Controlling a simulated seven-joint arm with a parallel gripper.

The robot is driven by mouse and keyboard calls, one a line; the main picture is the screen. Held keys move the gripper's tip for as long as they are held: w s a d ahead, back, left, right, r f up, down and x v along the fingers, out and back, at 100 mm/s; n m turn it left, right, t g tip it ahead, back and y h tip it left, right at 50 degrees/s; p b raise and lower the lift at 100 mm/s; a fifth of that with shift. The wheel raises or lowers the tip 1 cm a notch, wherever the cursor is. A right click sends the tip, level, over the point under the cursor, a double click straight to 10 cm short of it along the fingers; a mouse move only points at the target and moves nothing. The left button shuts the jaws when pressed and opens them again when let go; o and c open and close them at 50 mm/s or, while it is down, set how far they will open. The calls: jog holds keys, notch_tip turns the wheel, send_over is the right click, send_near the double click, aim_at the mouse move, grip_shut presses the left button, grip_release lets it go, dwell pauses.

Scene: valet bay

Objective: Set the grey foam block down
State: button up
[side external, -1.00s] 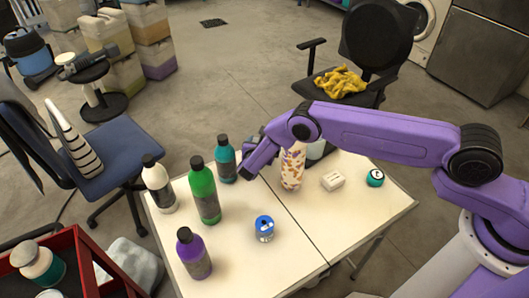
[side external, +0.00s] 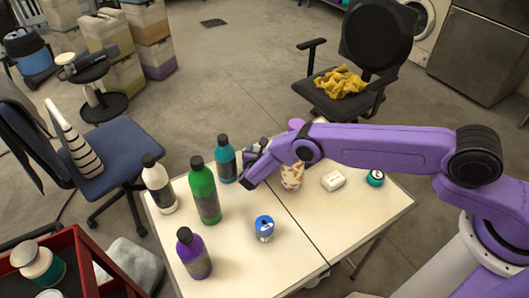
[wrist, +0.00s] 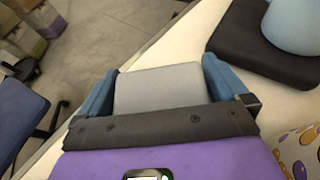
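The grey foam block (wrist: 160,87) is between the two blue fingers of my gripper (wrist: 158,90) in the wrist view, and the fingers appear to press its two sides. My gripper is shut on it. In the side external view my gripper (side external: 253,152) is low over the back edge of the white table, mostly hidden behind my purple wrist. The block is hard to make out there. I cannot tell whether its underside touches the table.
A teal bottle (side external: 226,160) stands just left of my gripper, and a green bottle (side external: 204,190) in front. A patterned container (side external: 292,176) is close on the right. In the wrist view a dark mat (wrist: 245,45) carries a light-blue round thing (wrist: 293,24). The table's front middle holds a blue can (side external: 264,228).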

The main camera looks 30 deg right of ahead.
jog(key=shift+r, duration=0.15)
jog(key=shift+s+a+r, duration=0.15)
jog(key=shift+s+a, duration=0.05)
jog(key=shift+a, duration=0.05)
jog(key=v, duration=1.1)
jog(key=shift+s+a+r, duration=0.1)
jog(key=shift+s, duration=0.05)
